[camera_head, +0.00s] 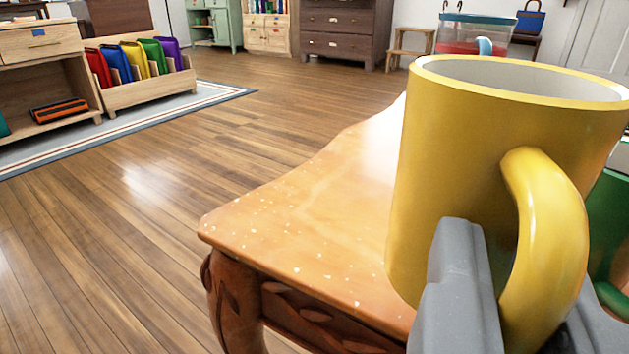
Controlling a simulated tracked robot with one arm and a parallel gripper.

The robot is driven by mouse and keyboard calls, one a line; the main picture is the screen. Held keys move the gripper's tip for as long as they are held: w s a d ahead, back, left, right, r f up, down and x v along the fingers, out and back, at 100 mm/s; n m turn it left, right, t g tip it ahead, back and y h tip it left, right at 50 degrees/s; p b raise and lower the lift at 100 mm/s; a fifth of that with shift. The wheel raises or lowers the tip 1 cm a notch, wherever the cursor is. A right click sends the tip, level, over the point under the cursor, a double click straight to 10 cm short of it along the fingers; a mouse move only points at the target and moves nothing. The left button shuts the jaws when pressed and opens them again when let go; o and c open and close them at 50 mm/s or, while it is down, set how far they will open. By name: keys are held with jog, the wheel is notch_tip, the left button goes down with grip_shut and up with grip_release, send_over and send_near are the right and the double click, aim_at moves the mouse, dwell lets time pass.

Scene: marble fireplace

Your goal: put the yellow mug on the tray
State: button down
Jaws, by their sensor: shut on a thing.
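The yellow mug (465,165) is large and close at the right of the view, upright, with its pale inside showing at the top. Its handle faces me. My gripper (527,285) has grey fingers on either side of the handle and is shut on it. The mug appears in front of an orange-brown wooden table; I cannot tell whether its base touches the top. I see no tray I can make out.
The table (300,222) has a carved edge, and its visible left part is bare. A green object (609,215) is partly hidden behind the mug at right. A clear container with a blue rim (478,20) shows behind the mug. Open wooden floor (150,220) lies left.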

jog(key=w+a+b, duration=0.1)
jog(key=w, duration=0.3)
jog(key=w+a+f+b, duration=0.1)
jog(key=w, duration=0.3)
jog(key=w+a, duration=0.2)
jog(key=w, duration=0.3)
jog(key=shift+f+b, duration=0.15)
jog(key=shift+b, duration=0.25)
jog(key=shift+w+a+f+b, duration=0.1)
jog(key=shift+w+f+b, duration=0.3)
jog(key=shift+f, duration=0.25)
jog(key=shift+w+a+f+b, duration=0.1)
jog(key=shift+w+f+b, duration=0.2)
jog(key=shift+f, duration=0.65)
jog(key=shift+f, duration=0.15)
jog(key=c, duration=1.5)
grip_release()
jog(key=shift+f+b, duration=0.15)
jog(key=shift+b, duration=0.2)
jog(key=p+v, duration=0.4)
jog(key=v, duration=1)
jog(key=shift+d, duration=0.1)
